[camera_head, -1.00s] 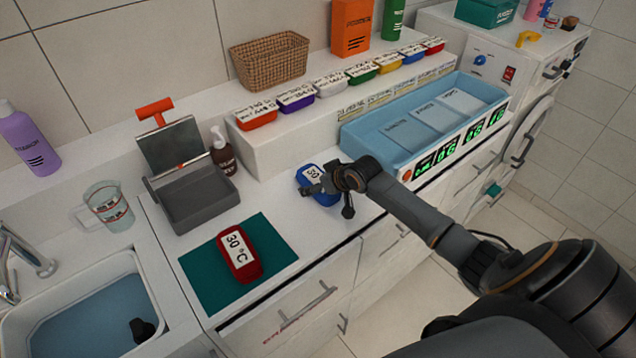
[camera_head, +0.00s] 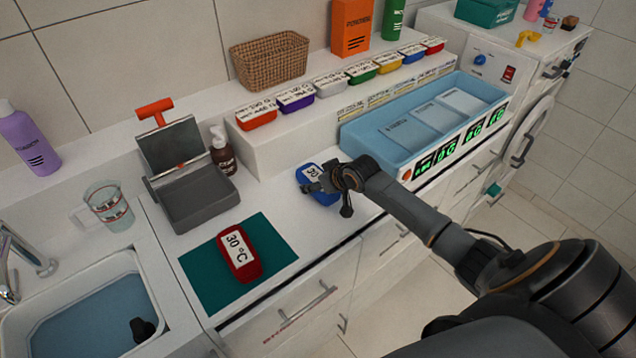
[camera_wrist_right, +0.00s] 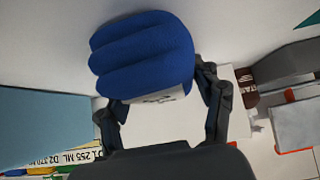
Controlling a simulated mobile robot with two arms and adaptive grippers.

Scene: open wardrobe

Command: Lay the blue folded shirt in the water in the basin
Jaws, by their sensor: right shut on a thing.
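The blue folded shirt (camera_head: 322,196) with a white "30" label is on the white counter, right of the green mat, partly hidden by my right gripper (camera_head: 328,183). In the right wrist view the shirt (camera_wrist_right: 145,52) lies between the two fingers of the right gripper (camera_wrist_right: 165,100), which is shut on it. I cannot tell whether the shirt touches the counter. The basin (camera_head: 152,290) is at the lower left, with blue water (camera_head: 85,318) in it and a small black object in the water. My left gripper is not in view.
A red folded item (camera_head: 238,254) labelled 30 °C lies on the green mat (camera_head: 200,280). A grey open-lidded box (camera_head: 200,203), a brown pump bottle (camera_head: 222,155) and a glass jug (camera_head: 108,207) stand behind. A blue tray (camera_head: 390,150) is right of the shirt.

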